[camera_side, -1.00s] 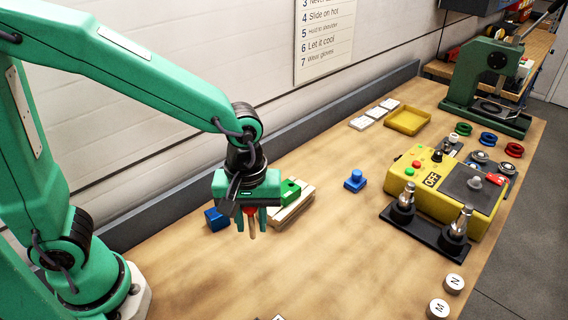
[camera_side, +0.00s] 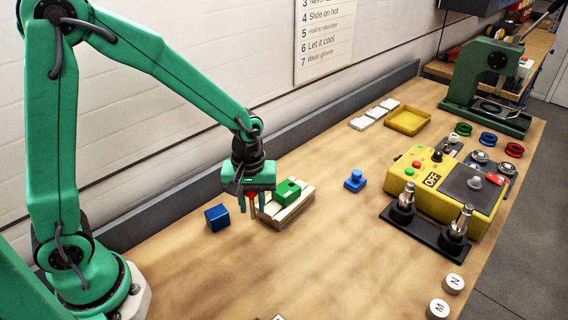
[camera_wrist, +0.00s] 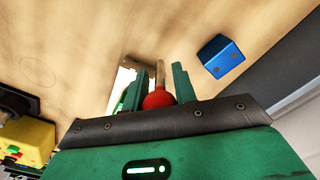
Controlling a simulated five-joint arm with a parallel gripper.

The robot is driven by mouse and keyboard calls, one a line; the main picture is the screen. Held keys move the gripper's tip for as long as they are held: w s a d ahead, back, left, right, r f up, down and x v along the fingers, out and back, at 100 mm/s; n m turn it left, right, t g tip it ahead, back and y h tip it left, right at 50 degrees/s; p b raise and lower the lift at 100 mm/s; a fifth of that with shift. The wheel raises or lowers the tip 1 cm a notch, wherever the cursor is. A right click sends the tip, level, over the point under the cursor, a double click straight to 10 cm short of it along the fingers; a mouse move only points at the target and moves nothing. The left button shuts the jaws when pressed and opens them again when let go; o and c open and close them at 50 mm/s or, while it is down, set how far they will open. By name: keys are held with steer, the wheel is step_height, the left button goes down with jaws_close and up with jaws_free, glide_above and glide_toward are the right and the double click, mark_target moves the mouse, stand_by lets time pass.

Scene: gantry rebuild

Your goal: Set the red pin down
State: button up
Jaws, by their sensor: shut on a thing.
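My gripper (camera_side: 252,204) is shut on the red pin (camera_side: 252,195), which hangs point down between the green fingers. In the wrist view the pin's round red head (camera_wrist: 158,98) sits between the fingers, and its pale wooden shaft extends beyond it. In the side view the pin is beside the left end of a slatted wooden pallet (camera_side: 290,211). I cannot tell whether its tip touches anything. A green block (camera_side: 287,191) lies on the pallet.
A blue block with holes (camera_side: 217,217) stands left of my gripper; it also shows in the wrist view (camera_wrist: 220,56). A blue knobbed piece (camera_side: 355,181), a yellow tray (camera_side: 407,121) and a yellow control box (camera_side: 420,172) stand to the right. The front middle of the bench is clear.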

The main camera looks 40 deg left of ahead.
mark_target(253, 214)
steer(key=shift+f, duration=1.95)
steer(key=shift+f, duration=0.1)
steer(key=o, duration=1)
step_height(253, 214, up, 12)
steer(key=shift+f, duration=0.1)
steer(key=shift+r, duration=0.2)
steer(key=shift+r, duration=0.1)
